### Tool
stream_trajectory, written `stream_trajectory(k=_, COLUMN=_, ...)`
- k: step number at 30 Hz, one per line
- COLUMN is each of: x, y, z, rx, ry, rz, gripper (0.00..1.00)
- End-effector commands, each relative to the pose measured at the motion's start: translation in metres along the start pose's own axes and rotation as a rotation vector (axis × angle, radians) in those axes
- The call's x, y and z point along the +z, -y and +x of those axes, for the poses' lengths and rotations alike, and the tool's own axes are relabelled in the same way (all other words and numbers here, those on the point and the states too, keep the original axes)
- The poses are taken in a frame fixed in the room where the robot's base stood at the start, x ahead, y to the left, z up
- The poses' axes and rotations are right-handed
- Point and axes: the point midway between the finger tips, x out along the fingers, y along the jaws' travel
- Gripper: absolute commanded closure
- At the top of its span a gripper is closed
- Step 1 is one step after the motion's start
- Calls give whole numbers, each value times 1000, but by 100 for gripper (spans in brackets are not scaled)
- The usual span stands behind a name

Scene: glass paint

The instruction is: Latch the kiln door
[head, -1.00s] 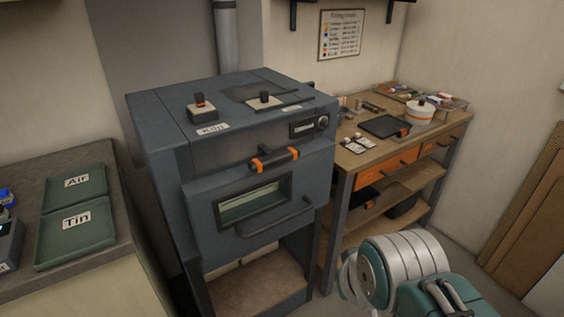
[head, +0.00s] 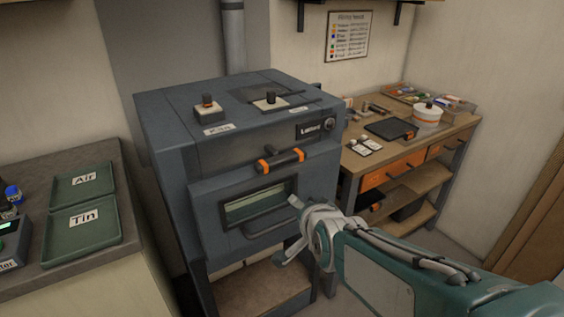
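The blue-grey kiln (head: 165,165) stands at the centre in the head view. Its front door (head: 208,215) has a glass window (head: 258,203) and a dark bar handle (head: 262,230) below it. The door panel stands out from the body; I cannot tell if it is fully closed. A dark latch bar with orange ends (head: 280,160) lies crosswise above the window, slightly tilted. My gripper (head: 287,230) is at the door's lower right, near the handle's right end. Its fingers are spread with nothing seen between them. Contact with the handle cannot be told.
A wooden workbench (head: 455,132) with a white pot (head: 427,114) and drawers stands right of the kiln. Left is a counter (head: 130,215) with green trays marked Air (head: 84,182) and Tin (head: 85,230). Two knobbed pieces sit on the kiln top.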

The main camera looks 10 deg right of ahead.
Motion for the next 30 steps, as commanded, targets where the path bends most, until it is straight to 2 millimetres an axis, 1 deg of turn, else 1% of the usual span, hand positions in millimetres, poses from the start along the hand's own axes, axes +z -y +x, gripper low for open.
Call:
stream_trajectory(k=1, x=0, y=3, z=14, rx=-31, ry=-27, rz=71, gripper=31)
stream_trajectory(k=6, x=-7, y=19, z=47, rx=-185, ry=-134, rz=337, gripper=31)
stream_trajectory(k=9, x=-9, y=25, z=62, rx=-282, ry=-181, rz=481, gripper=31)
stream_trajectory(k=13, x=-12, y=29, z=72, rx=-389, ry=-221, rz=621, gripper=31)
stream_trajectory(k=15, x=-12, y=31, z=75, rx=-427, ry=-231, rz=665, gripper=31)
stream_trajectory(k=19, x=-14, y=33, z=78, rx=-457, ry=-239, rz=697, gripper=31)
stream_trajectory(k=22, x=-18, y=36, z=86, rx=-457, ry=-240, rz=697, gripper=31)
stream_trajectory(k=26, x=-26, y=43, z=105, rx=-455, ry=-240, rz=696, gripper=31)
stream_trajectory(k=30, x=-35, y=51, z=128, rx=-454, ry=-239, rz=696, gripper=31)
